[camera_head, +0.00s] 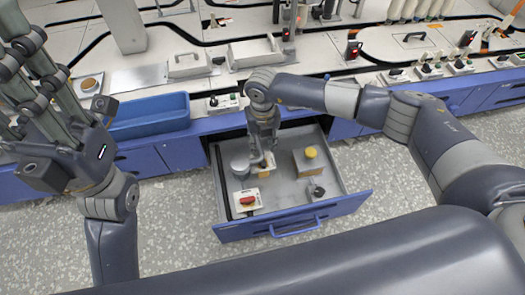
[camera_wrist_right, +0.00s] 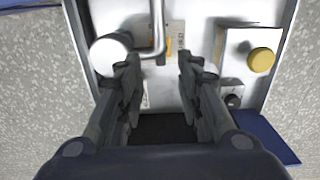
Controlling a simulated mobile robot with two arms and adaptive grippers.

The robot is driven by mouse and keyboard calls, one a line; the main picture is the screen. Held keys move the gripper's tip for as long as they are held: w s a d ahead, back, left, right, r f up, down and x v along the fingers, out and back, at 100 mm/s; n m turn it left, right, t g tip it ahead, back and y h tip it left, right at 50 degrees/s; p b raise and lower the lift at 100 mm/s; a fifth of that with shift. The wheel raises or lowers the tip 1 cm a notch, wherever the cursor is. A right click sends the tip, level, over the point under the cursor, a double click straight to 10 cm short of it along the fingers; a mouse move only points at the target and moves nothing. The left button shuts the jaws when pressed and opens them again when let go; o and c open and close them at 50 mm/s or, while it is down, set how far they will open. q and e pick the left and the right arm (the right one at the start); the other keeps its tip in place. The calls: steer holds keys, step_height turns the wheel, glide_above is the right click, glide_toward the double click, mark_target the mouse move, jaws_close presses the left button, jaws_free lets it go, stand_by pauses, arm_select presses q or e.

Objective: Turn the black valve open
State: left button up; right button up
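A small black knob-like part, which looks like the black valve (camera_head: 316,190), sits at the front right of the open drawer (camera_head: 285,217). It also shows in the right wrist view (camera_wrist_right: 232,101), right of the fingers. Its exact setting is too small to tell. My right gripper (camera_head: 262,160) points down into the drawer, left of the black part and apart from it. In the wrist view its two fingers (camera_wrist_right: 160,72) stand apart with nothing held between them. My left gripper (camera_head: 28,50) is raised at the far left, its fingers spread and empty.
The drawer also holds a grey cylinder (camera_head: 240,165), a red knob on a white plate (camera_head: 248,201) and a box with a yellow button (camera_head: 310,153). A bent metal bar (camera_wrist_right: 158,35) lies ahead of the right fingers. A blue bin (camera_head: 150,115) stands on the left.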

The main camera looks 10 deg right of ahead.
steer(key=shift+r, duration=1.55)
